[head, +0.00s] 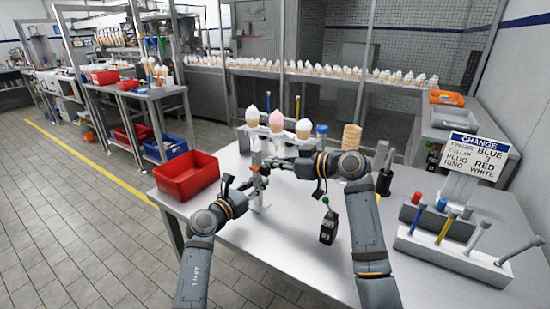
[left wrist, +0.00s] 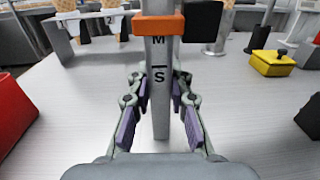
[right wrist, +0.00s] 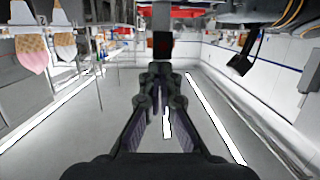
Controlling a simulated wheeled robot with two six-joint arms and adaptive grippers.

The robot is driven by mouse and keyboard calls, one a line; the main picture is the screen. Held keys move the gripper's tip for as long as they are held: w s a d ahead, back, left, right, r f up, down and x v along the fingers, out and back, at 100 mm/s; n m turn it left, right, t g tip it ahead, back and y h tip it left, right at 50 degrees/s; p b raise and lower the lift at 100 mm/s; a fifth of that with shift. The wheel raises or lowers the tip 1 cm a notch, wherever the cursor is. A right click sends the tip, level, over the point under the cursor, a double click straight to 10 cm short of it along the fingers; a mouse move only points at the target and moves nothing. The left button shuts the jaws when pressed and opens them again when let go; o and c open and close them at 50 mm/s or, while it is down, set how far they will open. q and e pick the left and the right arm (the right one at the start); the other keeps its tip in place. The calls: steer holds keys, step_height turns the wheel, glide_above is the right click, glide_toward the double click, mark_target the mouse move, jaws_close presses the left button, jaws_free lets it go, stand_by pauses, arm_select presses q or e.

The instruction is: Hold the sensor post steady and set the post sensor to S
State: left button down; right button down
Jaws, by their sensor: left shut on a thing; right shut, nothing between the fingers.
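The sensor post (left wrist: 161,118) is a grey upright bar, marked M with S below it. An orange collar (left wrist: 159,25) sits around it just above the M. My left gripper (left wrist: 160,88) is shut on the post around the S mark. In the head view the post's lower part (head: 259,194) stands upright on the table, its upper part partly hidden by my grippers. My right gripper (right wrist: 160,88) is shut and empty. In the head view it is close to the post's right side. A small dark block with a red face (right wrist: 162,45) shows beyond its fingertips.
A red bin (head: 187,176) stands left of the post, and ice cream cones (head: 276,122) stand in a holder behind. A CHANGE sign (head: 476,158) and a tool rack (head: 450,252) are at the right.

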steer(key=shift+f, duration=0.1)
step_height(320, 180, down, 3)
steer(key=shift+f, duration=0.1)
stand_by(0.5)
arm_select(q)
steer(key=c, duration=1.1)
jaws_free()
steer(key=shift+c, duration=0.2)
arm_select(e)
step_height(320, 180, up, 10)
